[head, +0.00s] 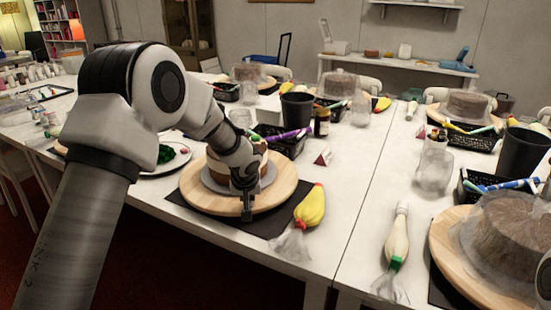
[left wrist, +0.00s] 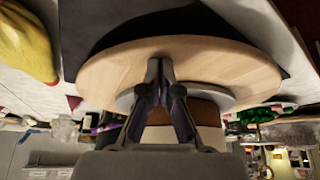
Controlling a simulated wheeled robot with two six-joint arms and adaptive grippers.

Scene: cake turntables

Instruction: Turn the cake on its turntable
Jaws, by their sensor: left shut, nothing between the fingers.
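The brown cake (head: 214,166) stands on a pale board on a round wooden turntable (head: 283,188), partly hidden behind my left arm. In the left wrist view the turntable (left wrist: 225,65) fills the upper middle, with the cake (left wrist: 206,112) below it, partly covered by my fingers. My left gripper (head: 247,212) points down at the front rim of the turntable, in front of the cake. Its fingertips (left wrist: 160,66) are together and empty. Whether they touch the wood I cannot tell. My right gripper is not in view.
A dark mat (head: 245,230) lies under the turntable. A yellow piping bag (head: 310,207) lies close on its right. A plate (head: 168,160) with green stuff is on the left, a black basket (head: 283,143) behind. Another cake (head: 512,228) on a turntable stands far right.

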